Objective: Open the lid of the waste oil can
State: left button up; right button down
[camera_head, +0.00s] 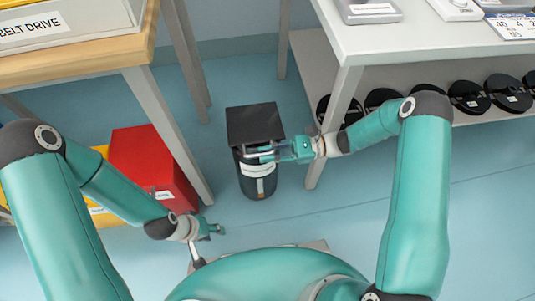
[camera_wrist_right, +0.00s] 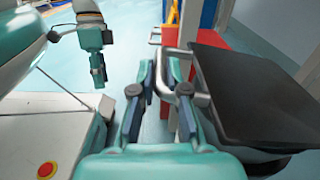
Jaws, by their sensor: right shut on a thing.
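The waste oil can (camera_head: 259,182) is a dark cylinder with a pale label, standing on the floor between the two tables. Its square black lid (camera_head: 254,122) lies over the top; I cannot tell whether it is slightly raised. The lid also fills the right of the right wrist view (camera_wrist_right: 265,95). A grey handle (camera_wrist_right: 178,56) sticks out from the lid's near edge. My right gripper (camera_head: 268,156) is at this handle, its fingers (camera_wrist_right: 166,85) on either side of the bar. My left gripper (camera_head: 214,230) is low at the left, away from the can; its finger gap is unclear.
A red box (camera_head: 150,165) stands on the floor left of the can, beside a wooden-topped table (camera_head: 85,60). A white table (camera_head: 385,40) stands at the right, its leg close to my right wrist. Black reels (camera_head: 468,97) lie on its lower shelf. The floor before the can is clear.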

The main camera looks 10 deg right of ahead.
jog(key=shift+w+r, duration=0.2)
jog(key=shift+r, duration=0.75)
pick_arm(q)
jog(key=shift+r, duration=0.55)
pick_arm(e)
jog(key=c, duration=1.2)
grip_release()
jog(key=shift+f, duration=0.1)
jog(key=shift+d, duration=0.1)
jog(key=d, duration=1.2)
jog(key=shift+a, duration=0.1)
